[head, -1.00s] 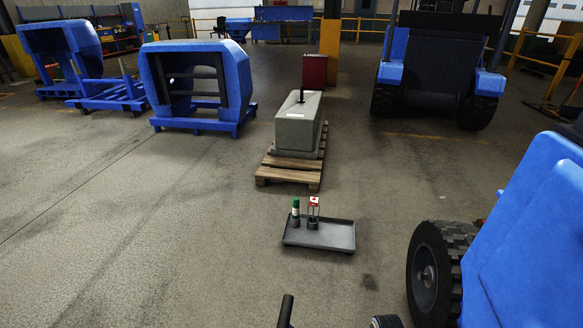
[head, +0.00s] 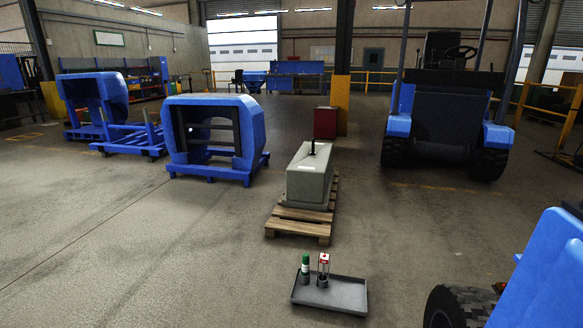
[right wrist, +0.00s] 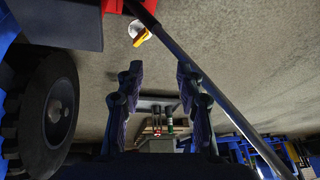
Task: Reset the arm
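My right gripper (right wrist: 159,75) shows in the right wrist view with its two dark fingers spread apart. Nothing is between the fingers; the floor shows beyond them. That view looks upside down, and a small tray (right wrist: 152,101) with a green-topped item (right wrist: 169,121) and a red-topped item (right wrist: 157,124) appears far behind the gap. My left gripper is not in view. Neither gripper shows in the head view.
The dark tray (head: 345,291) lies on the floor before a wooden pallet (head: 299,227) bearing a grey block (head: 308,180). Blue frames (head: 250,140) stand left. A blue vehicle (head: 545,275) is close on the right. The left floor is clear.

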